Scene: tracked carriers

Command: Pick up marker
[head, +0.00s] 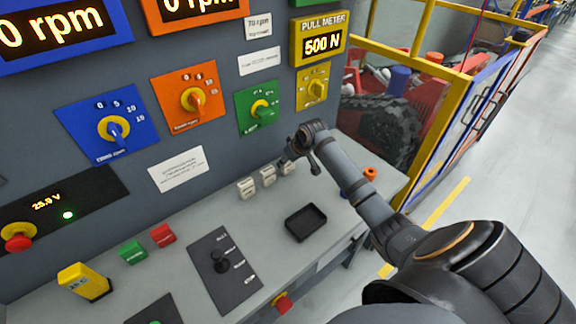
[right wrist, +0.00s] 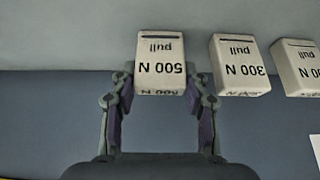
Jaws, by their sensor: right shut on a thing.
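Three white marker blocks stand in a row on the grey bench. In the right wrist view they appear upside down: the one marked 500 N pull (right wrist: 161,66), the one marked 300 N pull (right wrist: 240,68), and a third (right wrist: 297,68) cut by the picture edge. My right gripper (right wrist: 162,88) is shut on the 500 N marker, one finger on each side. In the head view the right gripper (head: 289,157) is at the rightmost marker (head: 288,168) and partly covers it. I cannot tell whether that marker is clear of the bench. My left gripper is not in view.
An empty black tray (head: 305,222) lies on the bench in front of the markers. A control panel with knobs and a pull meter display reading 500 N (head: 322,43) rises behind. A black lever plate (head: 225,268) is at the front. A yellow frame (head: 437,130) borders the right side.

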